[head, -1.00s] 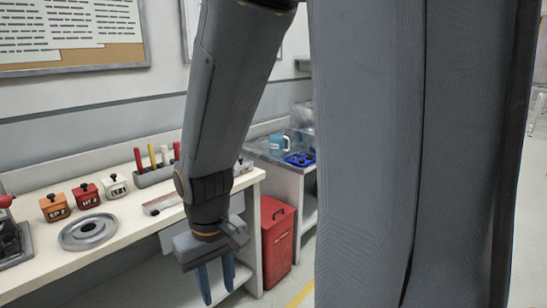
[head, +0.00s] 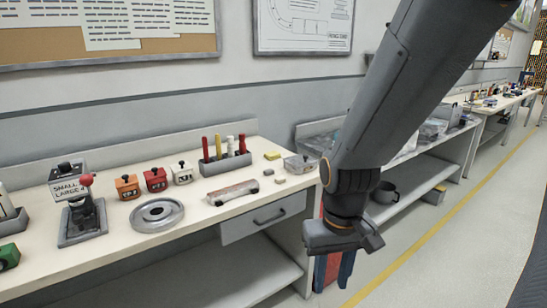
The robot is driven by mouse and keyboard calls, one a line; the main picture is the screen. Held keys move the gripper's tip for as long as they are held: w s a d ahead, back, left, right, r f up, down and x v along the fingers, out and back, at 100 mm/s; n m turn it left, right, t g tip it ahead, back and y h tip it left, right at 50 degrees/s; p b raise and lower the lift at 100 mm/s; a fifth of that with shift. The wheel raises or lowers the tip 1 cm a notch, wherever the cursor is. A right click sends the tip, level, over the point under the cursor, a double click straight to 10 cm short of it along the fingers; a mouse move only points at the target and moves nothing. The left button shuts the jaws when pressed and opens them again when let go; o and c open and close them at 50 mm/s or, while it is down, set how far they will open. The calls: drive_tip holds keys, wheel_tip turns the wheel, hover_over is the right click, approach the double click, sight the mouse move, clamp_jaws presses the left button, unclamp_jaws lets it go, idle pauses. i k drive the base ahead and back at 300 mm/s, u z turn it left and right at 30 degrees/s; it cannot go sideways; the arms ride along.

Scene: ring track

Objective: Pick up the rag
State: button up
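I cannot pick out a rag with certainty in the head view. A small yellow piece (head: 273,155) lies near the back of the white workbench (head: 120,246), right of the tool holder, but I cannot tell whether it is cloth. My gripper (head: 334,284) hangs past the bench's right end, pointing down, below the height of the top. My arm hides part of the neighbouring bench.
The bench carries a lever box (head: 82,220), orange, red and white blocks (head: 155,179), a round metal dish (head: 157,214), a grey bar (head: 233,193) and a tool holder (head: 226,163). A grey pot (head: 385,192) sits on a lower shelf.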

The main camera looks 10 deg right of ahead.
sight(272, 155)
drive_tip(key=z, duration=0.8)
drive_tip(key=i, duration=0.85)
drive_tip(key=z, duration=0.6)
drive_tip(key=i, duration=0.6)
drive_tip(key=u, duration=0.8)
drive_tip(key=i, duration=0.55)
drive_tip(key=u, duration=0.75)
